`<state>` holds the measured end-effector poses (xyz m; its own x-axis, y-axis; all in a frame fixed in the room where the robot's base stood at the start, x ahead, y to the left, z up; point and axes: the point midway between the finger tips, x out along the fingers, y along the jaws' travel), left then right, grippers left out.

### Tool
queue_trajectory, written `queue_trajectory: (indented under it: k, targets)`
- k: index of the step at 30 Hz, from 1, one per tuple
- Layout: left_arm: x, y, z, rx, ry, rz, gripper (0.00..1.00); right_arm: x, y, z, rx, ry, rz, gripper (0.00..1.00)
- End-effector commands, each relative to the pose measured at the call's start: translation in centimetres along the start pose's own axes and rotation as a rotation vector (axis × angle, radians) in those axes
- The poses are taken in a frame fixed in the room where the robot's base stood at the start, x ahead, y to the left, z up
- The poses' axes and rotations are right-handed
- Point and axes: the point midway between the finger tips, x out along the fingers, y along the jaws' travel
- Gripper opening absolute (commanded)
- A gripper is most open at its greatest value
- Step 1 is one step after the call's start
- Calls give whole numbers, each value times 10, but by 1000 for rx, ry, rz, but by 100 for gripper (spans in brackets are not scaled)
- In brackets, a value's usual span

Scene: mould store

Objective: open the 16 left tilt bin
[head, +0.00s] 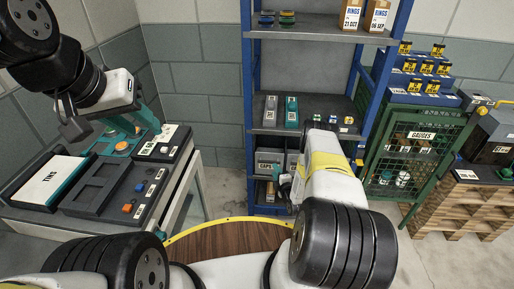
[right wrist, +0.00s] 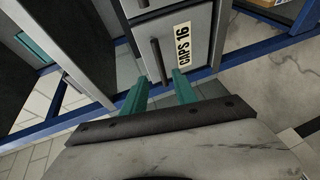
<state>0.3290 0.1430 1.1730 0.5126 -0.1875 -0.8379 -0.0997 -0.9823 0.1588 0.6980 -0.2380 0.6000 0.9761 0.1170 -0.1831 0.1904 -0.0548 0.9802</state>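The grey tilt bin labelled CAPS 16 (right wrist: 197,38) fills the upper middle of the right wrist view, with a dark upright bar handle (right wrist: 158,62) on its front. The bin front looks closed. My right gripper (right wrist: 160,78) is open, its two teal fingers apart, with the handle's lower end showing between the tips. I cannot tell whether they touch it. In the head view, grey CAPS bins (head: 268,160) sit on a lower shelf, and my right arm hides part of them. My left gripper (head: 130,135) is open over the bench at left.
The blue shelf rack (head: 247,90) has uprights beside the bins. A green mesh cage (head: 415,150) stands to its right, near a wooden pallet stack (head: 455,210). A round wooden top (head: 225,240) is in front.

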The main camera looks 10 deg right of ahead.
Motion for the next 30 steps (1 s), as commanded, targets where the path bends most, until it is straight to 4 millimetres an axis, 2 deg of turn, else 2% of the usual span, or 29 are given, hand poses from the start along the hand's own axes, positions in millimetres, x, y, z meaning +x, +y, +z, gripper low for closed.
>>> queue_trajectory:
  k: [5,12,16,21,28,30]
  targets:
    - [0,0,0,0,0,0,36,13,-2,-1,-4,1,7,34]
    - [0,0,0,0,0,0,36,53,-2,-1,-2,1,6,34]
    - [0,0,0,0,0,0,36,68,-2,-1,-3,2,6,34]
    - [0,0,0,0,0,0,36,76,-2,-1,-2,1,3,34]
    - [0,0,0,0,0,0,36,76,-2,-1,-1,1,3,34]
    - [0,0,0,0,0,0,36,76,-2,-1,-2,1,3,22]
